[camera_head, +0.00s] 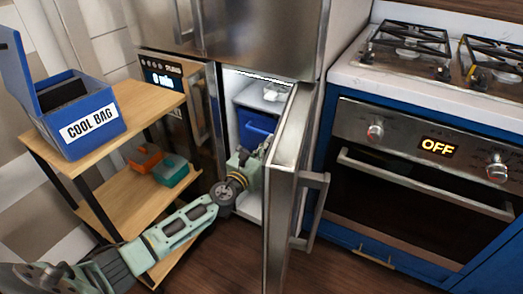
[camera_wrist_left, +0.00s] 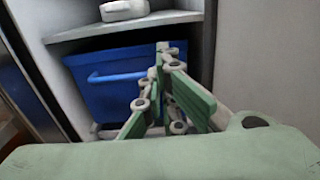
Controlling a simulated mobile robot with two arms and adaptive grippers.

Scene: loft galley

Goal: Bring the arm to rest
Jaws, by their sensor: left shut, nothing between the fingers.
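My left arm comes in from the lower left of the head view. My left gripper (camera_head: 262,150) is at the opening of the low fridge compartment, partly hidden by the open door (camera_head: 284,170). In the left wrist view the gripper (camera_wrist_left: 164,52) is shut and empty, its green fingers together in front of a blue bin (camera_wrist_left: 110,80). The bin (camera_head: 254,128) sits inside the compartment under a shelf. I cannot tell whether the fingers touch it. My right gripper is not in view.
A white item (camera_wrist_left: 124,10) lies on the shelf above the bin. A wooden cart (camera_head: 150,100) at the left bears a blue cool bag (camera_head: 90,118), with orange and teal containers (camera_head: 170,171) lower down. A blue oven (camera_head: 415,165) stands right of the door.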

